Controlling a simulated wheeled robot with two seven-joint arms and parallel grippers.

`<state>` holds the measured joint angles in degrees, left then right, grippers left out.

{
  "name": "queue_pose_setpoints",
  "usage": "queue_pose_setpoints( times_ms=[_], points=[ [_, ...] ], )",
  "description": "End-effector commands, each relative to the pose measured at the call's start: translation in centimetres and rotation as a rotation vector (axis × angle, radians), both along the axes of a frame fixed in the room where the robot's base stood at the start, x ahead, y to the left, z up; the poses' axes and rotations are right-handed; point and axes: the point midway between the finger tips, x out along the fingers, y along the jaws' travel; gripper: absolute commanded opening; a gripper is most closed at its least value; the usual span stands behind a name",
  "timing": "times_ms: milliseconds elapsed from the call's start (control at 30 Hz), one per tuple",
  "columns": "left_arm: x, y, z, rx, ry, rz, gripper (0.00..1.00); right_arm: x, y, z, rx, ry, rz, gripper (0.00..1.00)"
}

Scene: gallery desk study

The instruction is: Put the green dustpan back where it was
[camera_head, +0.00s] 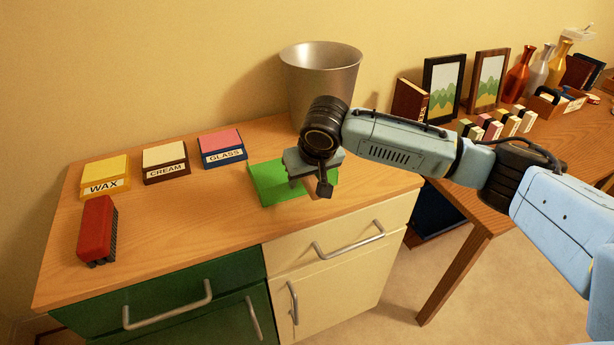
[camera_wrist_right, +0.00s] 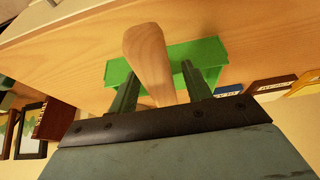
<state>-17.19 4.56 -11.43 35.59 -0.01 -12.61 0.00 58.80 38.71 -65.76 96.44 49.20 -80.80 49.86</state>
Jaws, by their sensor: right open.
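The green dustpan (camera_head: 268,186) lies on the wooden top of the cabinet, in front of the metal bin. It also shows in the right wrist view (camera_wrist_right: 208,54), with its pale wooden handle (camera_wrist_right: 148,50) pointing toward the camera. My right gripper (camera_head: 322,186) is over the dustpan's right part and hides some of it in the head view. In the right wrist view its two fingers (camera_wrist_right: 158,86) are apart, one on each side of the handle. Whether they touch it I cannot tell. My left gripper is not in view.
A metal bin (camera_head: 321,75) stands behind my right wrist. Boxes labelled WAX (camera_head: 105,172), CREAM (camera_head: 165,159) and GLASS (camera_head: 221,145) line the back. A red brush (camera_head: 97,228) lies front left. The front middle is clear. A desk (camera_head: 480,204) with frames and vases stands right.

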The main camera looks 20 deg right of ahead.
Motion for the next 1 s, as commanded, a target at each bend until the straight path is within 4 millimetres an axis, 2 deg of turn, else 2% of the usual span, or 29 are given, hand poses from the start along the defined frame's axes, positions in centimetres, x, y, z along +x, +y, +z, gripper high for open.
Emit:
queue_pose_setpoints(
  times_ms=[167, 400, 600, 733, 1000],
  points=[
    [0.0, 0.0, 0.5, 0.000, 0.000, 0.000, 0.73, -0.9, -0.1, 2.5, 0.000, -0.003, -0.001, 0.49],
    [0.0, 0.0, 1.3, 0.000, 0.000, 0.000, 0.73, -2.9, -0.1, 7.5, 0.001, -0.004, -0.001, 0.49],
    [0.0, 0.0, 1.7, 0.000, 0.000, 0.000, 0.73, -4.2, -0.1, 10.2, 0.001, -0.003, -0.001, 0.49],
    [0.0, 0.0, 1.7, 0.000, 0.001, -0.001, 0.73, -4.6, -0.2, 11.0, 0.000, -0.001, -0.001, 0.49],
    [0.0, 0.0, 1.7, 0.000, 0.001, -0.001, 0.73, -4.6, -0.2, 11.1, 0.001, -0.001, -0.002, 0.49]
  ],
)
